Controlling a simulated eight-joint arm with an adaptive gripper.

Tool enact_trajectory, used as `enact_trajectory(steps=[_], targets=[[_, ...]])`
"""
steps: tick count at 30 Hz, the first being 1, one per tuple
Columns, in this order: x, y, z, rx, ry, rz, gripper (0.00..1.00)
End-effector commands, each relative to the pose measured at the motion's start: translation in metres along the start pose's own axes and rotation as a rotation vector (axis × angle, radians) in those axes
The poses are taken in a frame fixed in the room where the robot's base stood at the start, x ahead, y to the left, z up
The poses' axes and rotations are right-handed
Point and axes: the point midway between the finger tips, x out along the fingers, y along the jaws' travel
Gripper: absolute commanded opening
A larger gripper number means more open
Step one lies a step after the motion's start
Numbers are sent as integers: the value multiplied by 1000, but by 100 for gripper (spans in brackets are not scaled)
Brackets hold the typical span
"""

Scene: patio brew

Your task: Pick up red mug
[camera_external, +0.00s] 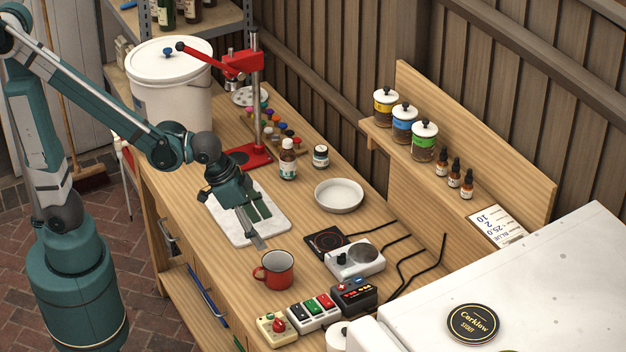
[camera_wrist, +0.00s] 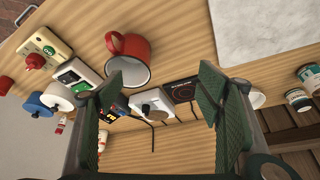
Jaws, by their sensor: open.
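The red mug (camera_external: 274,270) stands upright on the wooden bench near its front edge, with its handle toward the left. It has a pale inside and a dark rim. My gripper (camera_external: 262,228) is open and empty, above the bench and the white board, a little behind the mug in the outside view. In the wrist view the mug (camera_wrist: 128,58) shows beyond and between the open fingers (camera_wrist: 160,95), nearer the left finger, with its handle at the upper left. The gripper is apart from the mug.
A white board (camera_external: 270,225) lies behind the mug. A red press (camera_external: 250,155) stands farther back.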

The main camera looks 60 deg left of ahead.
Motion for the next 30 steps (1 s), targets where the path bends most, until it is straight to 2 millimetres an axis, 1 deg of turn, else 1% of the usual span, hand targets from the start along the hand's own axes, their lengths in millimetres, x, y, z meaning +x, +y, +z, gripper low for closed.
enact_trajectory(steps=[1, 3, 6, 10, 15, 25, 30], targets=[[2, 12, -5, 16, -5, 7, 66], [7, 25, -8, 32, -12, 13, 66], [13, 40, -10, 52, -22, 20, 66], [18, 53, -12, 69, -30, 26, 66], [22, 59, -11, 76, -33, 29, 66], [22, 59, -11, 76, -33, 29, 66], [28, 59, -12, 75, -33, 29, 66]])
